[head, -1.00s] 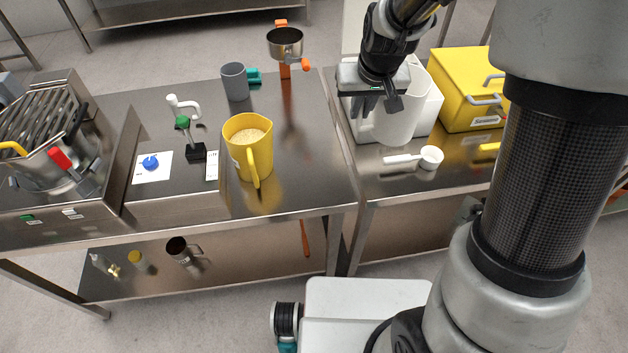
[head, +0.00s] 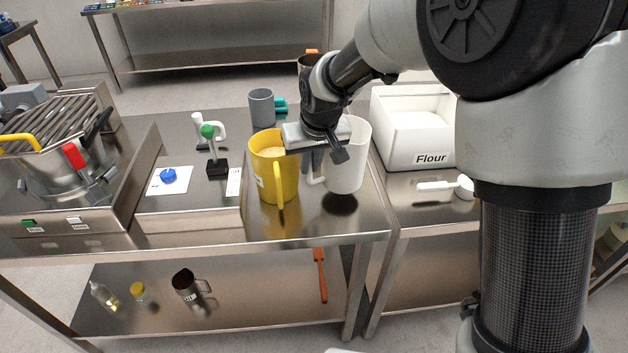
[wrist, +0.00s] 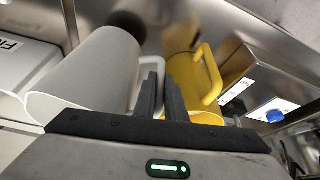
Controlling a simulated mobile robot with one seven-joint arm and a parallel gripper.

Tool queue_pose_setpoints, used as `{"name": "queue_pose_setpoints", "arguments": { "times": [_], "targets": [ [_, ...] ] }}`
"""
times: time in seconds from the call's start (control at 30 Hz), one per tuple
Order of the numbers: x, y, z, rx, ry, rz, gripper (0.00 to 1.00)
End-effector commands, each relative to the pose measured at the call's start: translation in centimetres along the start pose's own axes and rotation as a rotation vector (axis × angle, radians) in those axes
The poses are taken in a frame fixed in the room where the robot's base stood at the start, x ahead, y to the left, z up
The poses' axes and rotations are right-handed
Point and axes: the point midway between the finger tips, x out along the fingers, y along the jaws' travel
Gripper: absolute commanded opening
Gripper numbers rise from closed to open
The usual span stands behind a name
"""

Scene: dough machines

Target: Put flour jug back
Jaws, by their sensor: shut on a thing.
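The white flour jug (head: 350,160) is in my gripper (head: 318,168), right of the yellow jug (head: 270,180). The fingers are shut on its handle, partly hidden in the head view. The jug is upright above the left table (head: 300,220), with a dark shadow beneath it; it seems slightly raised. In the wrist view, the white jug (wrist: 92,68) lies left of my fingers (wrist: 160,95).
A white box labelled Flour (head: 410,140) and a white scoop (head: 462,187) are on the right table. A grey cup (head: 261,107) stands behind the yellow jug. A stand with a green knob (head: 213,150) and a mixing machine (head: 60,160) are left. Bare table lies in front.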

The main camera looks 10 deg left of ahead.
Motion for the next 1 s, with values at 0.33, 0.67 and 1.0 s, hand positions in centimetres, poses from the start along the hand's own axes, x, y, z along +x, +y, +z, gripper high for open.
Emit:
{"name": "queue_pose_setpoints", "arguments": {
  "times": [0.33,0.67,1.0],
  "targets": [
    [3.6,0.1,1.6,-0.001,-0.001,0.001,0.0],
    [3.9,0.1,1.6,0.0,0.002,0.001,0.0],
    [4.0,0.1,1.7,0.0,0.001,0.001,0.29]
  ]
}}
